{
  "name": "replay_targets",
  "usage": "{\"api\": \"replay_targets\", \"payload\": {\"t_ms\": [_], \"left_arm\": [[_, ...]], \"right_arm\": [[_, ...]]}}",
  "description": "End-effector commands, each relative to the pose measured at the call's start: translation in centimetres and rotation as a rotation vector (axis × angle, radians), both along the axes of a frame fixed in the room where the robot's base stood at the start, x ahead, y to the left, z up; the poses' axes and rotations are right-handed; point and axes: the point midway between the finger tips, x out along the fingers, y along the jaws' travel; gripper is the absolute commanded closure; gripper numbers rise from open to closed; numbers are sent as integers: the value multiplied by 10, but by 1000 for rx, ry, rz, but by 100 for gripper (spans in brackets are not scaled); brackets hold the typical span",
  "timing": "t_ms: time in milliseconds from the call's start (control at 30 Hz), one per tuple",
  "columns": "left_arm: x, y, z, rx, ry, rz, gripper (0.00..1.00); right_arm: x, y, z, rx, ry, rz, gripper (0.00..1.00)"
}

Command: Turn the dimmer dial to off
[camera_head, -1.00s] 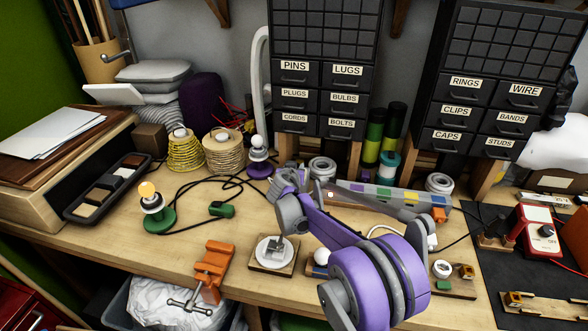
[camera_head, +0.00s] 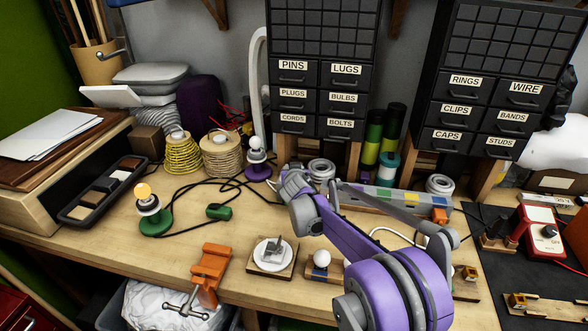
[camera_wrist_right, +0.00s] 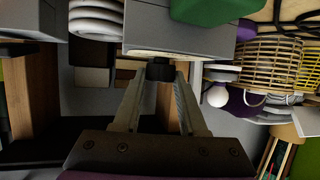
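In the right wrist view a small black dial (camera_wrist_right: 160,69) sticks out from a grey box (camera_wrist_right: 180,28) with a cream edge. My right gripper (camera_wrist_right: 160,76) has one finger on each side of this dial. The fingertips are very close to its sides; I cannot tell whether they press on it. No mark on the dial shows its setting. In the head view my right arm reaches in from the lower right, and its wrist (camera_head: 296,188) hides the fingertips and the dial. My left gripper is not in view.
Cane coils (camera_head: 222,155) and a bulb on a green base (camera_head: 153,217) are farther left. A drawer cabinet (camera_head: 322,45) stands behind. An orange clamp (camera_head: 211,268) grips the front edge.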

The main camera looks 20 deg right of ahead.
Motion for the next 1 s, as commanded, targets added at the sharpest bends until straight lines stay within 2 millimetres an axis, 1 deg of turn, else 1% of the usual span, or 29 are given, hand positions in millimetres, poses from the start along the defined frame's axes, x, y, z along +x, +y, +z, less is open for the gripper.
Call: {"api": "replay_targets", "payload": {"t_ms": [33,100,167,433,567,667,1000], "left_arm": [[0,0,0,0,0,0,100],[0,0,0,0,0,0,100],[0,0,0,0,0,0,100],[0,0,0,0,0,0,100],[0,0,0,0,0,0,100],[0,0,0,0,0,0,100],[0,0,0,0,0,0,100]], "right_arm": [[0,0,0,0,0,0,52],[0,0,0,0,0,0,39],[0,0,0,0,0,0,29],[0,0,0,0,0,0,29],[-6,3,3,-1,0,0,29],[-18,8,8,-1,0,1,29],[-72,30,32,-1,0,1,29]]}}
